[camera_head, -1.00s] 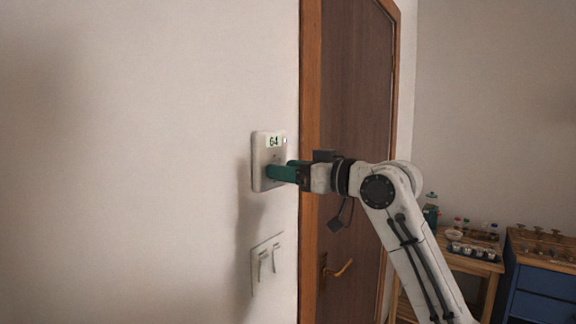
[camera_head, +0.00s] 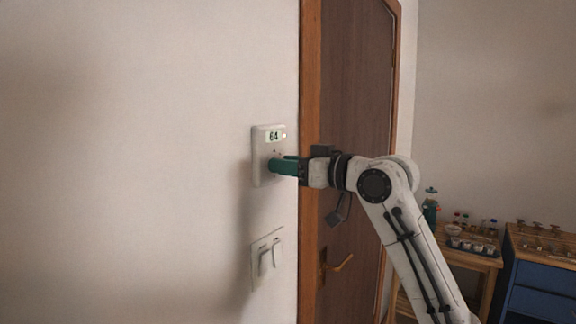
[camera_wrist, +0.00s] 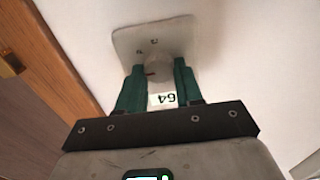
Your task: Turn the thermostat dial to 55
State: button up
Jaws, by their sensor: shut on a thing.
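The thermostat (camera_head: 262,136) is a white plate on the wall left of the door frame, with a display (camera_head: 274,135) reading 64. In the wrist view the thermostat (camera_wrist: 176,32) appears upside down, and the 64 display (camera_wrist: 163,99) shows between the fingers. The round dial (camera_wrist: 158,68) sits between the green fingertips. My gripper (camera_head: 272,166) reaches in from the right and is shut on the dial; in the wrist view its two fingers (camera_wrist: 158,72) flank the dial. In the head view the fingers hide the dial.
A double light switch (camera_head: 266,258) is on the wall below the thermostat. A brown door (camera_head: 350,110) with a handle (camera_head: 343,263) stands to the right. A wooden table (camera_head: 470,258) with jars and a blue cabinet (camera_head: 545,282) are farther right.

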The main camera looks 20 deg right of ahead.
jog(key=shift+f+n+b, duration=0.1)
jog(key=shift+n+b, duration=0.2)
jog(key=shift+b, duration=0.05)
jog(key=shift+a+f+n+b, duration=0.1)
jog(key=shift+n+b, duration=2.15)
jog(key=shift+n, duration=2)
jog(key=shift+f+n+b, duration=0.1)
jog(key=shift+n+b, duration=2.15)
jog(key=shift+n, duration=2)
jog(key=o, duration=1)
jog(key=shift+s+r, duration=0.1)
